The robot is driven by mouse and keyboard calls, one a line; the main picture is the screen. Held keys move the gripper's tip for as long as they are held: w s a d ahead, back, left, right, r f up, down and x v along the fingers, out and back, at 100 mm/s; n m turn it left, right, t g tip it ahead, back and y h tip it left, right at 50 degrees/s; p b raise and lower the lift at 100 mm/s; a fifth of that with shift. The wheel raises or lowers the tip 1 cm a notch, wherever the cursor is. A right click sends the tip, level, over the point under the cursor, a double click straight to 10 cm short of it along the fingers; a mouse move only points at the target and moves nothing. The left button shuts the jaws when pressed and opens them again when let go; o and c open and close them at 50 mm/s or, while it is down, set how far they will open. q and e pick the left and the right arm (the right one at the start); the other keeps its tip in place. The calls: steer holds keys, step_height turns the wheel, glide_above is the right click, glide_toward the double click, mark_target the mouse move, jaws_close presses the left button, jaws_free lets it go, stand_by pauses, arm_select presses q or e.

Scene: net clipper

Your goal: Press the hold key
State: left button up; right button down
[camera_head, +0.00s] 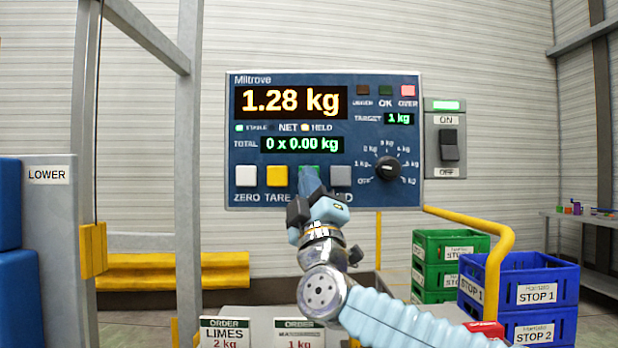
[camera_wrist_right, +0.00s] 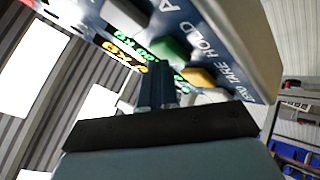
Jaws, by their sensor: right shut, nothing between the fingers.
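The blue scale panel (camera_head: 240,90) faces me and reads 1.28 kg. The lamp by HELD (camera_head: 305,128) is lit amber.
A dial (camera_head: 388,168) sits right of the keys, and an ON/OFF switch box (camera_head: 448,145) beside the panel. A yellow rail (camera_head: 495,250), green crates (camera_head: 440,247) and blue crates (camera_head: 540,290) stand at right. Order cards (camera_head: 225,333) stand below.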

steer(key=shift+s, duration=0.65)
steer(key=shift+b, duration=0.3)
steer(key=s+b, duration=0.1)
steer(key=s, duration=0.4)
steer(key=shift+b, duration=0.3)
